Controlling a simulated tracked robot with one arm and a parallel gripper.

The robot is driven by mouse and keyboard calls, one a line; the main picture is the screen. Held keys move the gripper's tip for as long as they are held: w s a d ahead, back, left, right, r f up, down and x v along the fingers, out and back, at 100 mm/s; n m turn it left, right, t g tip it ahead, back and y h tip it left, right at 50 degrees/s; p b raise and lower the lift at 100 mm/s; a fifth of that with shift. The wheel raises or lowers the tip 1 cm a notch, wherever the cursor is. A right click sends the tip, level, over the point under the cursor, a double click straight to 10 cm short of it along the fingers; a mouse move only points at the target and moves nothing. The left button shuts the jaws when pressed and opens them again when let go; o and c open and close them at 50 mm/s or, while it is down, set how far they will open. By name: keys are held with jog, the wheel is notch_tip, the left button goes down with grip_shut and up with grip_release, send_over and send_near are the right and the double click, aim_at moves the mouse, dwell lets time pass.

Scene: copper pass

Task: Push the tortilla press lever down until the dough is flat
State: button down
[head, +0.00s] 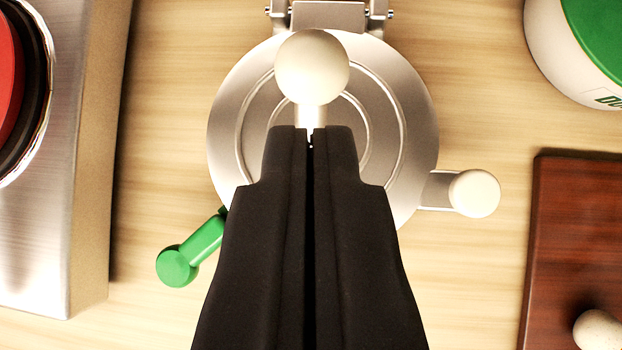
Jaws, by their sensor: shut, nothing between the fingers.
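The tortilla press (225,130) is a round silver metal plate with ring grooves and a hinge (330,14) at its back. A lever with a white ball knob (311,66) stands in front of the plate's middle, its shaft running down toward my fingertips. My gripper (311,132) is black and shut, with nothing between its fingers. Its tips are just below the knob in the picture; I cannot tell whether they touch the lever. A white-tipped arm (474,193) sticks out at the press's right side. No dough is visible. My gripper hides the press's lower part.
A steel stove (80,190) with a red item (8,75) stands at the left. A green-handled object (192,252) lies at the press's lower left. A white tub with a green lid (597,35) is upper right. A dark wooden board (570,220) with a pale knob (598,331) is lower right.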

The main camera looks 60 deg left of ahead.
aim_at(307, 84)
jog(key=shift+p+x, duration=0.3)
jog(key=shift+x, duration=2.4)
jog(key=shift+a+f, duration=0.1)
